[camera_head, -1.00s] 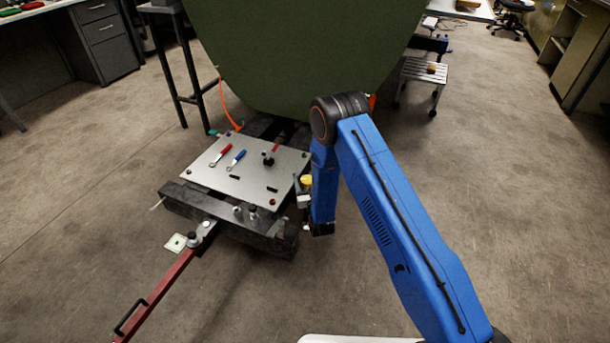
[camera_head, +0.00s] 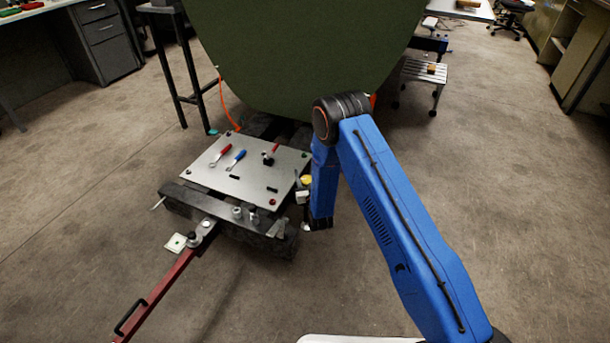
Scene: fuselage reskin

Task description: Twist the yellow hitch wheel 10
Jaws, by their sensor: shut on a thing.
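A small yellow piece (camera_head: 307,180), which looks like the yellow hitch wheel, shows at the right side of the dark trolley, just left of my blue wrist. Most of it is hidden by my arm. My gripper (camera_head: 302,198) is at the yellow piece, by the plate's right corner, and is shut on it as far as I can see. The fingertips are small and partly hidden in this view.
A grey plate (camera_head: 250,180) with a red-handled and a blue-handled tool lies on the trolley (camera_head: 215,203). A red tow bar (camera_head: 158,290) reaches to the lower left. The green fuselage (camera_head: 300,60) stands behind. A step stool (camera_head: 424,72) stands at the back right. The right floor is clear.

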